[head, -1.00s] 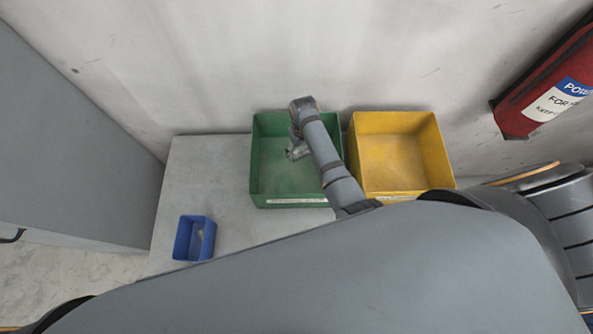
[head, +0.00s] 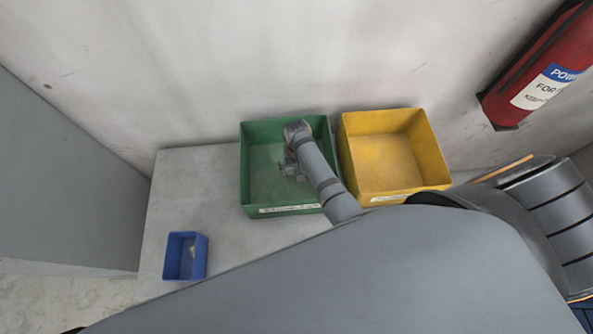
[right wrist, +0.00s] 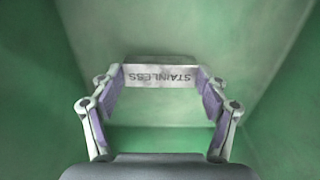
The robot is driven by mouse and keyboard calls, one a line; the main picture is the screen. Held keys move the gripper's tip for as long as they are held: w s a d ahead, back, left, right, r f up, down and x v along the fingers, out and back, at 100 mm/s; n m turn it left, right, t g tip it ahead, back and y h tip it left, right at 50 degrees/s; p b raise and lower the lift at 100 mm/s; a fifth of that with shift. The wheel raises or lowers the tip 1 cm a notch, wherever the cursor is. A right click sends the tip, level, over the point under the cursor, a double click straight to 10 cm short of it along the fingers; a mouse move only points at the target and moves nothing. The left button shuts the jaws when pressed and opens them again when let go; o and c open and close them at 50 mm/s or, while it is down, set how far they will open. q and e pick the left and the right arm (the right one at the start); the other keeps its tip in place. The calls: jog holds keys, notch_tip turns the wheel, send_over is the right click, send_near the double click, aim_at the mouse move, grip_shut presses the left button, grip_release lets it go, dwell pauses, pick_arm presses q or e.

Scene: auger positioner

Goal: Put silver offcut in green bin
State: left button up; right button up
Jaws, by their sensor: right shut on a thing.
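The silver offcut (right wrist: 160,76), a flat metal strip marked "STAINLESS", shows in the right wrist view. My right gripper (right wrist: 160,88) is shut on it, with a purple-padded finger at each end of the strip. Green walls and floor of the green bin (right wrist: 160,139) surround it in that view. In the head view my right gripper (head: 288,170) is over the open green bin (head: 262,165), near its middle. The offcut cannot be made out in the head view. My left gripper is not in view.
A yellow bin (head: 385,160) stands just right of the green one. A small blue bin (head: 185,257) with something small inside sits at the table's front left. Bare grey table (head: 190,190) lies between. A red fire extinguisher (head: 540,75) hangs at the right.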

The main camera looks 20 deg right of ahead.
notch_tip(320, 180, down, 2)
jog(key=shift+w+f, duration=0.1)
jog(key=shift+f, duration=0.1)
jog(key=o, duration=1.5)
notch_tip(320, 180, up, 12)
jog(key=p, duration=0.1)
jog(key=shift+r, duration=0.25)
